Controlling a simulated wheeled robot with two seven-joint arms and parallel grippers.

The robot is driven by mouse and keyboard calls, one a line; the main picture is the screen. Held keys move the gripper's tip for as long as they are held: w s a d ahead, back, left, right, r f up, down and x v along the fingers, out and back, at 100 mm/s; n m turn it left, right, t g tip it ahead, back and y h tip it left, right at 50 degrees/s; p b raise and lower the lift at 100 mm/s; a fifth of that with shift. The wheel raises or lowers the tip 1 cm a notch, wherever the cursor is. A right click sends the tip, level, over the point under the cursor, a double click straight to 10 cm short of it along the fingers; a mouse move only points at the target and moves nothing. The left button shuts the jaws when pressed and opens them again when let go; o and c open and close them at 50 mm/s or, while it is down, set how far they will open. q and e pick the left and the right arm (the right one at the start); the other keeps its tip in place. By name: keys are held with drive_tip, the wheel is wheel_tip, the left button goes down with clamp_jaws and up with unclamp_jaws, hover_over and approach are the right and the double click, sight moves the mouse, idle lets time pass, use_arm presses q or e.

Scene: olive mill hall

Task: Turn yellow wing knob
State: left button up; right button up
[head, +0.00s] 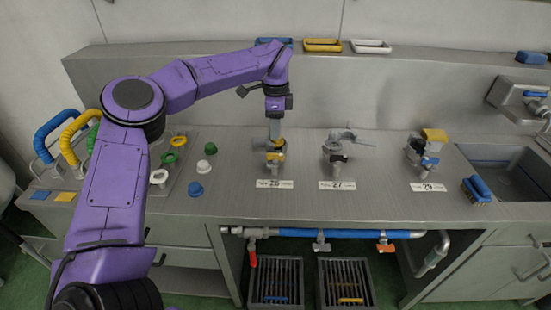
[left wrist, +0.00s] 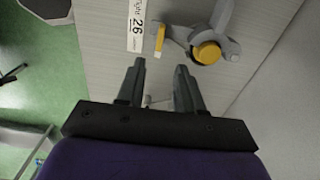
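A grey metal fitting stands on the steel counter behind the label 26, with the yellow wing knob (head: 275,157) at its front. In the left wrist view, a narrow yellow piece (left wrist: 160,39) and a round yellow cap (left wrist: 207,52) show on this fitting; I cannot tell for sure which is the knob. My left gripper (head: 275,128) points down just above the fitting and partly hides it. In the left wrist view its fingers (left wrist: 160,68) are apart with nothing between them, and the yellow parts lie beyond the tips. My right gripper is out of view.
Fitting 27 (head: 335,150) with a black knob and fitting 29 (head: 428,150) with a blue knob stand to the right. A blue brush (head: 477,189) lies by the sink (head: 510,172). Coloured rings and caps sit at left. The shelf above holds small trays.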

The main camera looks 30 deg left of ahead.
sight(275, 154)
use_arm(q)
wheel_tip(275, 154, down, 9)
drive_tip(key=p, duration=0.2)
drive_tip(key=shift+p, duration=0.3)
drive_tip(key=shift+s+f, duration=0.1)
drive_tip(key=shift+f, duration=0.15)
clamp_jaws()
